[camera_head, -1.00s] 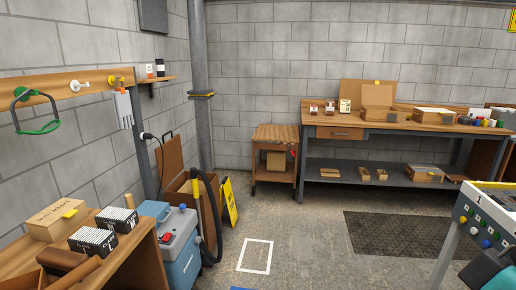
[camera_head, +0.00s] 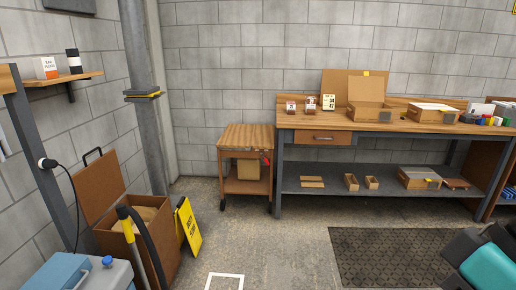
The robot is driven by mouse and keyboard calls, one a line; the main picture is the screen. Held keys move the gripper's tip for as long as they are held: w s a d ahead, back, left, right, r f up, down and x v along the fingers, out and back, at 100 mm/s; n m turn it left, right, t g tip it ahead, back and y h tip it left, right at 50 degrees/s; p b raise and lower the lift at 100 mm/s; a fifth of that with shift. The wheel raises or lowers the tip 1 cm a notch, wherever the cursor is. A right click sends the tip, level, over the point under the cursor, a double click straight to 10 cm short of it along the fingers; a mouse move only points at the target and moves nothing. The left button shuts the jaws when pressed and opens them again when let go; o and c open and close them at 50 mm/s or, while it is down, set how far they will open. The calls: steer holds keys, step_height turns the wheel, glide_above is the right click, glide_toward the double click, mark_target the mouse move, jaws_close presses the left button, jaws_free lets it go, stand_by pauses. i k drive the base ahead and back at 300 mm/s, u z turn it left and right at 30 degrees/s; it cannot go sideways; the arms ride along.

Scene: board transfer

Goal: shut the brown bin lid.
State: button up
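The brown bin (camera_head: 163,256) stands on the floor at the left, between the wall and a yellow sign. Its lid (camera_head: 98,185) is open, tilted up and back toward the left wall, with a dark handle on its top edge. Something light brown shows inside the bin. A hose and a yellow-handled tool stand in front and hide part of the bin's front. A teal and dark part of my own arm shows at the lower right, far from the bin. My gripper's fingers are not in view.
A blue machine (camera_head: 85,272) stands close in front of the bin. The yellow floor sign (camera_head: 188,228) is just right of it. A wooden cart (camera_head: 246,140) and a long workbench (camera_head: 400,125) line the back wall. The floor in the middle is clear, with a dark mat (camera_head: 385,255) at right.

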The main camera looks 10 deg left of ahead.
mark_target(99, 184)
steer(key=u, duration=0.15)
steer(key=i, duration=2)
steer(key=u, duration=0.85)
steer(key=i, duration=1.15)
steer(key=u, duration=1.55)
steer(key=i, duration=0.9)
steer(key=u, duration=0.6)
